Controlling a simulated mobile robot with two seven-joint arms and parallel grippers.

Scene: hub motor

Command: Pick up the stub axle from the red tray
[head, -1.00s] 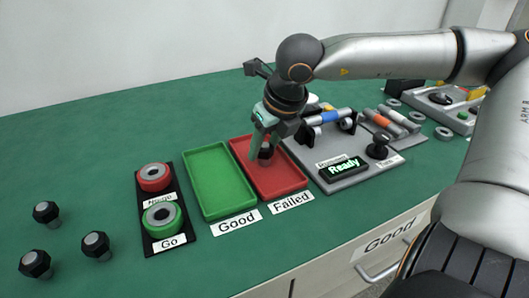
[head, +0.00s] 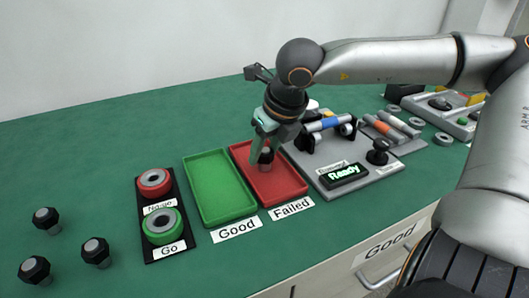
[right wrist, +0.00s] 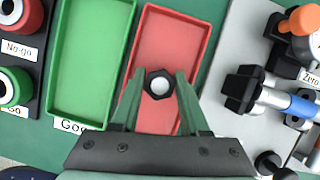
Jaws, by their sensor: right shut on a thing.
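The stub axle, a black hex body with a grey round end, sits between the green fingers of my right gripper (head: 263,152). The stub axle (head: 266,157) is over the red tray (head: 283,188) in the head view. In the right wrist view the axle (right wrist: 159,84) is between the two fingertips, over the red tray (right wrist: 172,40). The right gripper is shut on it. I cannot tell whether the axle touches the tray floor. My left gripper is not in view.
The green tray (head: 218,188) adjoins the red one on the left. Beyond it is a black stand with a red No-go ring (head: 154,183) and a green Go ring (head: 161,226). Three similar axles (head: 96,251) stand at far left. A grey fixture plate (head: 375,180) is close right.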

